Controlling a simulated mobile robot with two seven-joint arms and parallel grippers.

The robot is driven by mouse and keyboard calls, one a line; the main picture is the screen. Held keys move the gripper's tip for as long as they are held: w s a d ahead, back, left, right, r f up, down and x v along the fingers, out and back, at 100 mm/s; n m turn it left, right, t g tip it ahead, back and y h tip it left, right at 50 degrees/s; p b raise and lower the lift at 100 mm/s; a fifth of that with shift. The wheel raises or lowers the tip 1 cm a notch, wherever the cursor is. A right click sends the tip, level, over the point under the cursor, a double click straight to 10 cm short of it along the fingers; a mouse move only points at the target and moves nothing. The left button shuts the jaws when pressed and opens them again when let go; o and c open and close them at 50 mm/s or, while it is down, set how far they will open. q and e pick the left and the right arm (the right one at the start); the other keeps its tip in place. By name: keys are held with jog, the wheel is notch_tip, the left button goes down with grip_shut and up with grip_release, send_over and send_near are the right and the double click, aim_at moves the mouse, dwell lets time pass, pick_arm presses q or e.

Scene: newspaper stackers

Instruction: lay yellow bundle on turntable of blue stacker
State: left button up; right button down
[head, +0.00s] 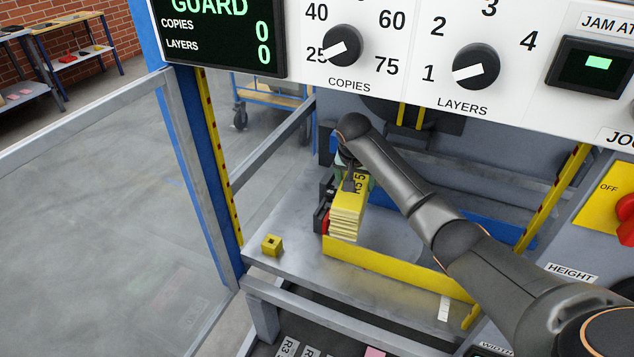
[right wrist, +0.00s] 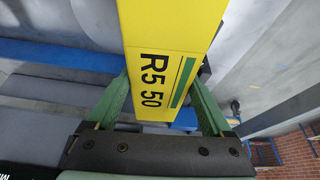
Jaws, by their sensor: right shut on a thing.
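The yellow bundle (head: 346,220) is a stack with a yellow top marked "R5 50". It is inside the bay of the blue stacker (head: 218,200), over the left part of the grey turntable area (head: 395,246). Whether its underside touches the turntable or is just above it I cannot tell. My right gripper (head: 357,182) is shut on the bundle's far end. In the right wrist view, its green fingers grip both sides of the yellow bundle (right wrist: 168,50). My left gripper is not in view.
A yellow rail (head: 400,270) runs along the bay's front, close below the bundle. A black and red part (head: 321,219) stands at the bundle's left. A small yellow block (head: 271,245) sits on the metal bed. The control panel (head: 400,45) overhangs the bay.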

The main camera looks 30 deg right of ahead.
jog(key=s+d+f+m, duration=0.1)
jog(key=s+d+f, duration=0.1)
jog(key=d, duration=0.6)
jog(key=shift+s+f+p, duration=0.35)
jog(key=shift+s+f, duration=0.05)
jog(key=shift+f, duration=0.35)
notch_tip(320, 180, down, 8)
jog(key=b, duration=0.4)
jog(key=shift+f+b, duration=0.3)
jog(key=shift+f, duration=0.2)
dwell(0.3)
